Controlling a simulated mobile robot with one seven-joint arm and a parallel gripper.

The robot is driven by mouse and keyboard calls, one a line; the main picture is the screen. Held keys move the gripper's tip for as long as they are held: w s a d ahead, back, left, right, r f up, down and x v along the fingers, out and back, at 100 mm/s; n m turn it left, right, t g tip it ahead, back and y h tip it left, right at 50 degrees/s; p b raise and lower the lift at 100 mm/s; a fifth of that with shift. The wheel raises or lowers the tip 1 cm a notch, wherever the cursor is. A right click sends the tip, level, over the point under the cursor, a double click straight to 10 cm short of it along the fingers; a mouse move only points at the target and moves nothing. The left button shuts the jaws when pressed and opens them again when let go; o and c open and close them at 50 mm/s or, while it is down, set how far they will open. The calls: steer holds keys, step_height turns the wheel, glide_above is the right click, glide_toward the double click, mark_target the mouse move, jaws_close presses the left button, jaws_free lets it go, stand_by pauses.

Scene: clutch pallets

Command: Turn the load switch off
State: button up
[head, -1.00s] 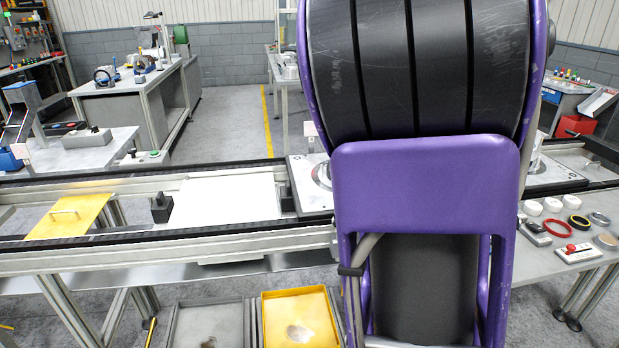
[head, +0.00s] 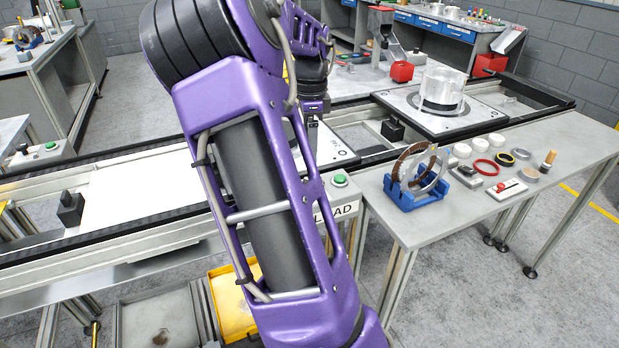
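My arm crosses the middle of the view. My gripper (head: 312,122) points down behind the upper arm, over the conveyor and beyond the button box. It is small and partly covered, so I cannot see whether its fingers are apart. A small white box with a red knob (head: 507,189) lies on the right table.
The grey table (head: 455,225) on the right holds a blue stand (head: 412,192) with rings, and several small parts. A pallet (head: 430,122) with a clear cylinder stands on the conveyor behind. Trays lie low at the left.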

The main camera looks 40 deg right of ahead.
step_height(320, 180, down, 9)
steer(key=shift+b, duration=0.55)
jaws_close()
